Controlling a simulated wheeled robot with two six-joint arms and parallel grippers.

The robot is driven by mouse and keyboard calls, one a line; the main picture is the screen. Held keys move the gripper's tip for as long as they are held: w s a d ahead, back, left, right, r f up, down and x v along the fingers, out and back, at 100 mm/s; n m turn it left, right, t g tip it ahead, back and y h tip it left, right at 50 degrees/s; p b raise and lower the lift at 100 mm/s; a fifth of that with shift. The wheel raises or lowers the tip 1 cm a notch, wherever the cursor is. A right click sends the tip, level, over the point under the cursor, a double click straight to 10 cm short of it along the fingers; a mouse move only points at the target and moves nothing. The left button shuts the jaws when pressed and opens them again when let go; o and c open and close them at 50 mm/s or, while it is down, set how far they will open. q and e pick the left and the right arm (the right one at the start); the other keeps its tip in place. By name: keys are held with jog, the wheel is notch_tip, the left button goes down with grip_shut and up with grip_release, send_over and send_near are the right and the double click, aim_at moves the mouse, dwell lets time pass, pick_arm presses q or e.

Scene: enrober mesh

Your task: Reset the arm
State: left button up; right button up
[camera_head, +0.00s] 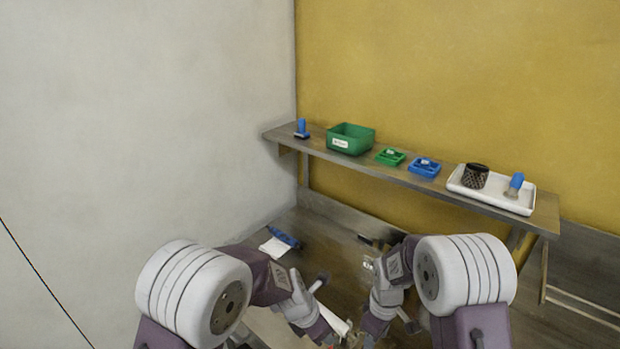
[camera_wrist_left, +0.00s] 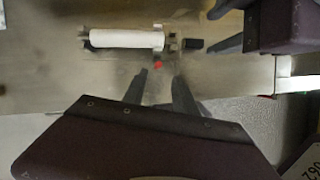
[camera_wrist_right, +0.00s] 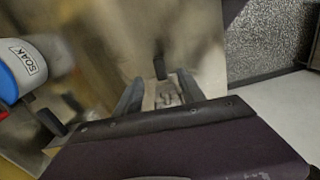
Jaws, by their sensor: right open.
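Both my arms reach down to the bottom middle of the head view, where the wrists cover what lies below them. In the left wrist view my left gripper (camera_wrist_left: 159,80) has its fingers apart with nothing between them. It is over the bench edge, just below a white roller (camera_wrist_left: 125,39) with dark end fittings and a small red spot beside it. In the right wrist view my right gripper (camera_wrist_right: 160,88) is open. A small pale metal part (camera_wrist_right: 166,96) shows between its fingers; I cannot tell its distance.
A shelf (camera_head: 330,154) along the yellow wall holds a green bin (camera_head: 351,138), small green (camera_head: 390,156) and blue (camera_head: 424,167) trays, and a white tray (camera_head: 463,191) with a dark mesh cup (camera_head: 475,176). A blue-and-white container marked SOAK (camera_wrist_right: 25,65) stands left of my right gripper.

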pick_arm(q)
jog(key=w+a+r+t+b, duration=0.15)
jog(key=a+r, duration=0.25)
jog(key=a, duration=0.5)
pick_arm(e)
notch_tip(320, 180, up, 6)
jog(key=s+t, duration=0.1)
jog(key=s, duration=0.1)
pick_arm(q)
jog(key=s+a+f+m+g+y, duration=0.1)
jog(key=s+a+m, duration=0.5)
jog(key=m, duration=0.6)
jog(key=s+a+f+m+g+y, duration=0.2)
jog(key=s+a+m, duration=0.4)
jog(key=m, duration=0.6)
jog(key=shift+s+m+y, duration=0.3)
jog(key=shift+s+m, duration=0.1)
jog(key=shift+s, duration=0.8)
pick_arm(e)
jog(key=s+d+f+m, duration=0.1)
jog(key=s+m, duration=0.8)
jog(key=s, duration=0.1)
jog(key=shift+s+f, duration=0.3)
jog(key=shift+f, duration=0.1)
